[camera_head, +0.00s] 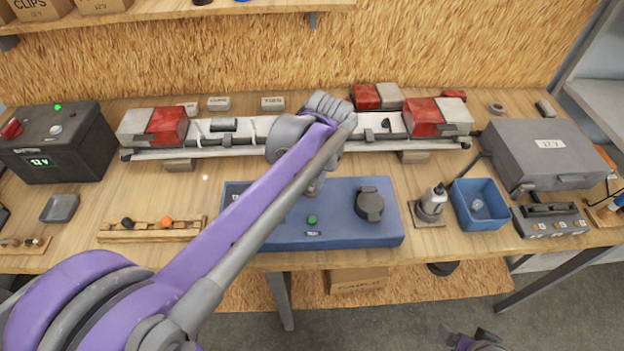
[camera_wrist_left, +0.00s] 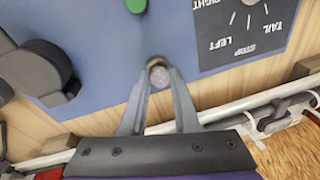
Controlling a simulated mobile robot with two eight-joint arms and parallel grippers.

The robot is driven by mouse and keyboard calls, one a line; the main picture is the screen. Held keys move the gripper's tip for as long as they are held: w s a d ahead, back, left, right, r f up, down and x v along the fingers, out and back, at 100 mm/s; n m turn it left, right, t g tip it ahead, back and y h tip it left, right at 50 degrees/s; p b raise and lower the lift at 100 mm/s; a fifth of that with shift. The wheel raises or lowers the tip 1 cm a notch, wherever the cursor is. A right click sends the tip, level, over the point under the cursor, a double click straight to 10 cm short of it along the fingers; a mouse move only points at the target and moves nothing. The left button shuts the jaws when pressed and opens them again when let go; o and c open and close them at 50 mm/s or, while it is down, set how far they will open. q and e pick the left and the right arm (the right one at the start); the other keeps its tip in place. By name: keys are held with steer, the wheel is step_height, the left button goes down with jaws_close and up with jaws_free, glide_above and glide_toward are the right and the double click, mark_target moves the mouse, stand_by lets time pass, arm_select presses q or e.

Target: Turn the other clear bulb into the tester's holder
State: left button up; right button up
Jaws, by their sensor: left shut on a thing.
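The blue tester (camera_head: 350,238) lies at the table's front middle, with a green button (camera_head: 312,219) and a dark round fitting (camera_head: 369,204) on top. My left gripper (camera_head: 315,188) reaches down over the tester, mostly hidden behind its own arm. In the left wrist view its fingers (camera_wrist_left: 160,72) are shut on a clear bulb (camera_wrist_left: 161,78), over the tester's blue face (camera_wrist_left: 100,60). The holder is hidden, so I cannot tell whether the bulb touches it. My right gripper (camera_head: 478,342) shows only partly at the bottom edge; its fingers are unclear.
A blue bin (camera_head: 480,222) right of the tester holds a small clear object. A grey-white stand (camera_head: 431,207) stands between them. A light bar (camera_head: 240,150) with red lenses lies behind. A wooden rack (camera_head: 150,232), black battery (camera_head: 60,145) and grey case (camera_head: 550,155) are at the sides.

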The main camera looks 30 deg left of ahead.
arm_select(q)
steer(key=shift+m, duration=0.6)
steer(key=o, duration=0.9)
steer(key=shift+o, duration=0.3)
steer(key=o, duration=0.3)
steer(key=shift+o, duration=0.2)
steer(key=shift+r, duration=0.1)
arm_select(e)
steer(key=shift+r, duration=0.15)
arm_select(q)
steer(key=shift+r+p, duration=1.85)
steer(key=shift+r, duration=1.6)
arm_select(e)
steer(key=shift+t, duration=0.3)
steer(key=r, duration=0.1)
steer(key=w+r, duration=0.1)
steer(key=r, duration=0.1)
steer(key=w+r, duration=0.1)
steer(key=r, duration=0.1)
steer(key=shift+w, duration=0.2)
